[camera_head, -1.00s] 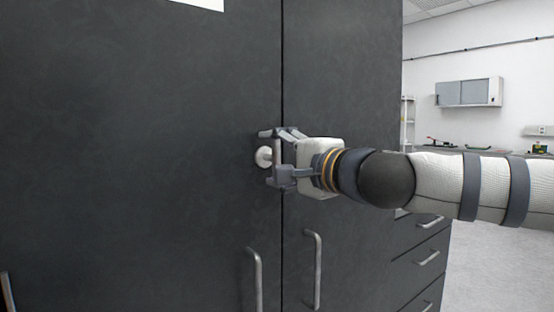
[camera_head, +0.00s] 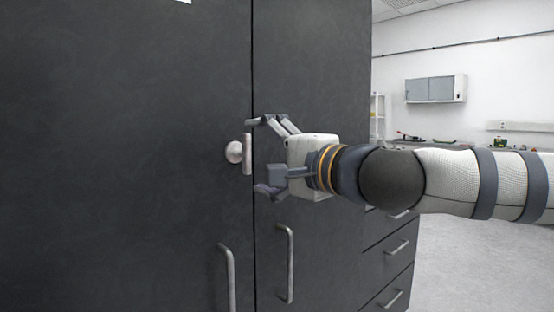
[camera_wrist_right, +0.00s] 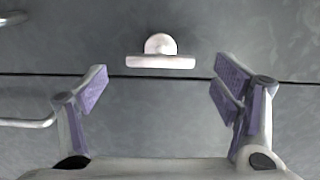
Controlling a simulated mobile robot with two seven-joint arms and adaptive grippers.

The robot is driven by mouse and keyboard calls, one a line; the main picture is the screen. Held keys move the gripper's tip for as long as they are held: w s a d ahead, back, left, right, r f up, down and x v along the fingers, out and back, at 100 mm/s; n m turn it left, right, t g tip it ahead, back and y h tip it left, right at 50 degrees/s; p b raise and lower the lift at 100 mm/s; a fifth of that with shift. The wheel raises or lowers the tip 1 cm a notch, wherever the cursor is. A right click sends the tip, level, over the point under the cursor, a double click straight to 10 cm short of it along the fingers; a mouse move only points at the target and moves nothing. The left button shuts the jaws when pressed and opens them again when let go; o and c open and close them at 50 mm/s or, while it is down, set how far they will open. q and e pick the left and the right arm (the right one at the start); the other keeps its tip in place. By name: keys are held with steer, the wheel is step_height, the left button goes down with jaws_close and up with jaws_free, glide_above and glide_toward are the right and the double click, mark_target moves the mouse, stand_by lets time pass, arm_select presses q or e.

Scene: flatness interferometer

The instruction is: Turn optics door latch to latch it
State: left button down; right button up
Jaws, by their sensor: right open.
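The optics door latch (camera_head: 247,154) is a pale turn handle on a round hub, on the dark cabinet door (camera_head: 130,170) left of the seam. In the head view its bar stands upright. It also shows in the right wrist view (camera_wrist_right: 160,60), with its bar parallel to the seam. My right gripper (camera_head: 258,156) is open and empty, just right of the latch. In the right wrist view its two fingers (camera_wrist_right: 160,82) are spread wide on either side of the bar, apart from it. My left gripper is not in view.
Two vertical door handles (camera_head: 228,278) (camera_head: 287,264) sit below the latch, either side of the seam. Drawers (camera_head: 392,255) stand at the cabinet's right. A grey wall cabinet (camera_head: 436,89) hangs farther back. Open floor (camera_head: 470,255) lies to the right.

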steer(key=v, duration=0.7)
steer(key=shift+s+d, duration=0.1)
